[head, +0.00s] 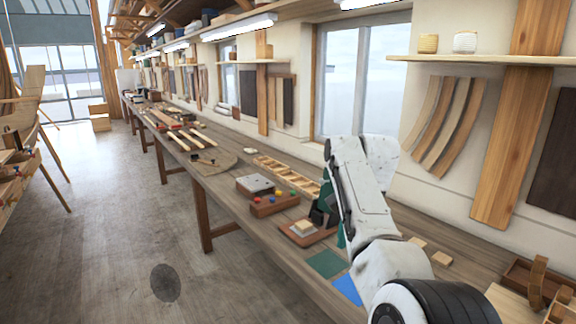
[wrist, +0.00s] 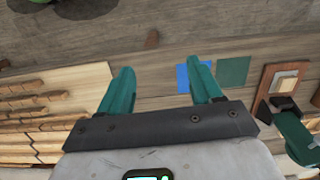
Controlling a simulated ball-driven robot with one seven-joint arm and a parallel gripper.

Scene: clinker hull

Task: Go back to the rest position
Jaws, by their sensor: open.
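My gripper (wrist: 161,68) shows in the wrist view with two teal fingers spread apart and nothing between them. In the head view my white arm reaches up over the bench, and I cannot clearly make out the fingers there. The workbench (head: 240,196) lies below. A blue sheet (head: 348,288) and a green sheet (head: 326,263) lie flat on it; the wrist view shows the blue sheet (wrist: 184,78) just beyond the right finger and the green sheet (wrist: 233,71) beside it.
A wooden base with a pale block (head: 303,229) and a dark and teal object (head: 322,212) stand close to my arm. A box with coloured knobs (head: 275,204) is farther along. A shelf (head: 490,60) hangs on the wall.

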